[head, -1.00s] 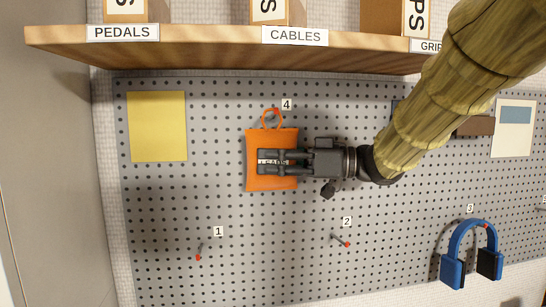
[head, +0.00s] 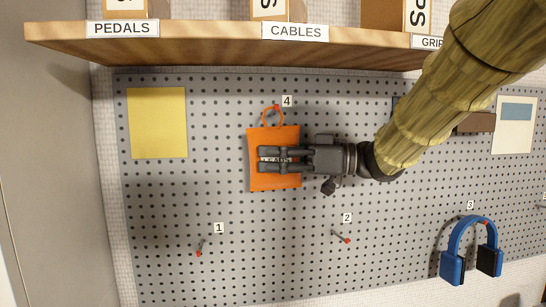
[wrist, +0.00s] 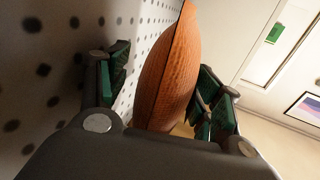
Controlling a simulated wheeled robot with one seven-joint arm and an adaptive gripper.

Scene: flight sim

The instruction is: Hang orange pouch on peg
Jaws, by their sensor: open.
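The orange pouch (head: 288,180) is upright against the pegboard under the label 4. Its orange ring (head: 265,117) is at the red-tipped peg 4 (head: 277,107) and appears to hang around it. My gripper (head: 262,160) comes from the right and overlaps the pouch front. In the wrist view the pouch (wrist: 165,75) stands between my gripper's green-padded fingers (wrist: 160,90), with a gap on the left side. The right finger is close to the pouch; I cannot tell whether it touches. The gripper is open.
A wooden shelf (head: 200,48) with labelled boxes runs above the pegboard (head: 180,200). Peg 1 (head: 199,252) and peg 2 (head: 345,239) are bare below. Blue headphones (head: 458,235) hang at peg 3. A yellow sheet (head: 157,123) is at the left.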

